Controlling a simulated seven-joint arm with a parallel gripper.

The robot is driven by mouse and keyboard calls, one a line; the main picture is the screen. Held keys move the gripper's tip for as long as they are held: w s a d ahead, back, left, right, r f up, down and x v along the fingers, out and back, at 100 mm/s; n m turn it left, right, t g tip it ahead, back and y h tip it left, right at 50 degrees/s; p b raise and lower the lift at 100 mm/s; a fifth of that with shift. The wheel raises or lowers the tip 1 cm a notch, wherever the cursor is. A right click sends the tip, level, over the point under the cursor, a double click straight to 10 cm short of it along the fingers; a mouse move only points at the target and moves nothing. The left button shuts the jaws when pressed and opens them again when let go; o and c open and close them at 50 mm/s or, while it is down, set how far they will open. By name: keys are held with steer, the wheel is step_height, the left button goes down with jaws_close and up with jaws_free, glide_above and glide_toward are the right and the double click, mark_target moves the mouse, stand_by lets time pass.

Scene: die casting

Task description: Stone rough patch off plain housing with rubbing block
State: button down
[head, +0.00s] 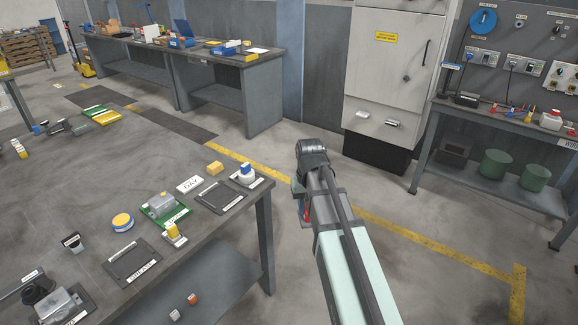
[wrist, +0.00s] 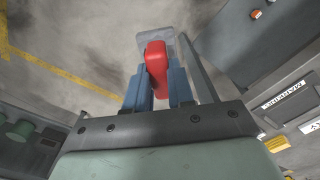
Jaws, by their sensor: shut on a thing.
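My gripper (wrist: 159,88) is shut on a red handle (wrist: 156,58) in the wrist view, one blue finger on each side. A flat grey plate (wrist: 184,52) shows behind the handle; I take the two together for the rubbing block. In the head view my gripper (head: 306,212) is mostly hidden by my arm, off the right end of the near bench and above the floor. A grey cast housing (head: 160,206) sits on a green tray (head: 176,220) on that bench. Another grey housing (head: 58,306) is at the lower left. I cannot tell which is plain or see a rough patch.
The near bench (head: 70,205) also holds dark mats (head: 132,264), a yellow round tin (head: 122,221), a yellow block (head: 215,168), a white-and-blue bottle (head: 246,174) and label cards. A grey cabinet (head: 392,75) and a tool bench (head: 500,119) stand beyond. Floor between is clear.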

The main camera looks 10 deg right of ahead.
steer(key=s+a+r+n, duration=0.1)
steer(key=s+a+n, duration=0.2)
steer(key=a, duration=1.3)
steer(key=s+a+r+n, duration=0.1)
steer(key=s+a+n, duration=0.2)
steer(key=a, duration=1.3)
steer(key=s+a+r+n, duration=0.1)
steer(key=s+a+r, duration=0.2)
steer(key=a, duration=1)
steer(key=s+a+r+n, duration=0.1)
steer(key=s+a+r, duration=0.2)
steer(key=s+a, duration=0.6)
steer(key=s+a+r+n, duration=0.1)
steer(key=s+a, duration=0.5)
steer(key=a, duration=1)
steer(key=shift+s+a+r, duration=0.3)
steer(key=shift+a+r, duration=0.05)
steer(key=shift+r, duration=0.55)
